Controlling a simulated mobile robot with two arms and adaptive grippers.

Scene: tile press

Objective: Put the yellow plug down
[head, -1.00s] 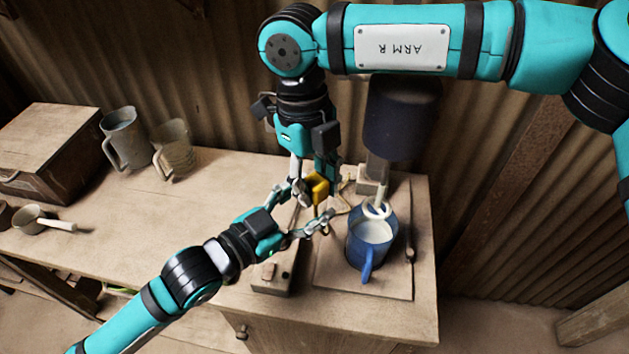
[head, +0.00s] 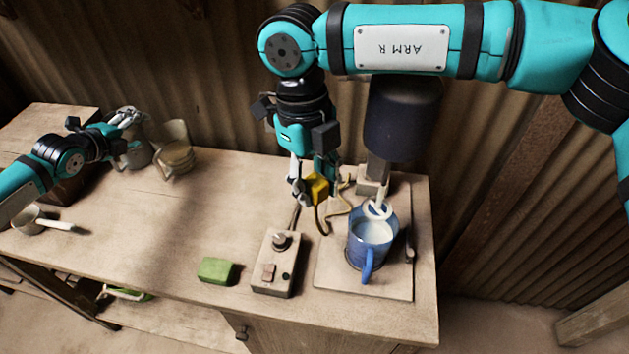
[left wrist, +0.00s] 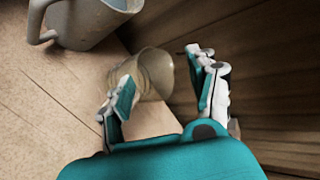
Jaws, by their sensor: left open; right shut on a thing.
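The yellow plug (head: 318,188) is in my right gripper (head: 314,190), which is shut on it and points down over the bench behind the switch box. A cord hangs from near the plug toward the bench top. I cannot tell whether the plug touches the bench.
A switch box (head: 276,264) with a knob and a green block (head: 216,270) lie at the front. A blue mug (head: 368,250) stands on a board at the right, under a dark-headed mixer (head: 400,120). The bench middle is clear.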

